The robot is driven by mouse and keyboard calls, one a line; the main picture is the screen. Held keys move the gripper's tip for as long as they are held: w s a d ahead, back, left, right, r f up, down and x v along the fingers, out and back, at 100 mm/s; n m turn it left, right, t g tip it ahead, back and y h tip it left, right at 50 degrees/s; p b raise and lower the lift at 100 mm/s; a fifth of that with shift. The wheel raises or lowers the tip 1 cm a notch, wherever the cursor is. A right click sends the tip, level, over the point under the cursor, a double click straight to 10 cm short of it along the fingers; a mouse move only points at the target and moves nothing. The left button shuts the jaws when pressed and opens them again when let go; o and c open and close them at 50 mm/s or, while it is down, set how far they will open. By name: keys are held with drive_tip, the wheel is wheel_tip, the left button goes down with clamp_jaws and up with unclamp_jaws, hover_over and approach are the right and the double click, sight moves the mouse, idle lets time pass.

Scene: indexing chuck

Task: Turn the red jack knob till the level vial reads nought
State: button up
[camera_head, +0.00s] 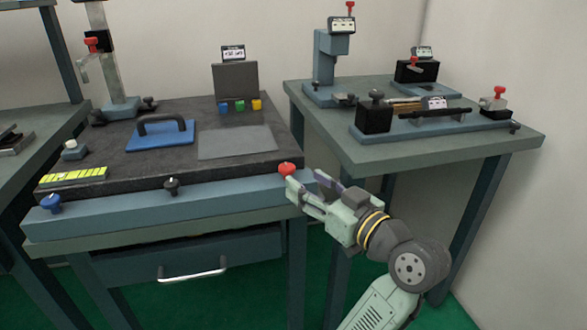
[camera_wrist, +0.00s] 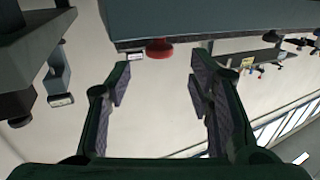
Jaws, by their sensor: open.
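A red knob (camera_head: 288,169) sits at the front right corner of the blue-grey base under the dark surface plate (camera_head: 110,120). It also shows in the wrist view (camera_wrist: 159,48), beyond my fingertips and roughly centred between them. My gripper (camera_head: 302,181) is open and empty, close to the knob from the right, its fingers pointing at it. In the wrist view the fingers (camera_wrist: 160,76) are spread, with a gap to the knob. A yellow-green strip with dark marks (camera_head: 73,177) lies at the plate's front left; it may be the level vial, but its reading is too small to tell.
A blue knob (camera_head: 50,203) and a black knob (camera_head: 171,185) are along the same base front. A blue block with a black handle (camera_head: 160,135) sits on the plate. A second table (camera_head: 440,150) with instruments stands close on the right. A drawer handle (camera_head: 192,274) is below.

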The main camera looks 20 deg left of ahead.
sight(291, 172)
drive_tip(key=x, duration=0.6)
drive_tip(key=shift+w+a+p, duration=0.15)
drive_tip(key=shift+p, duration=0.2)
drive_tip(key=shift+c, duration=0.2)
drive_tip(key=c, duration=1.1)
drive_tip(key=shift+m+t, duration=0.3)
drive_tip(key=shift+t, duration=0.1)
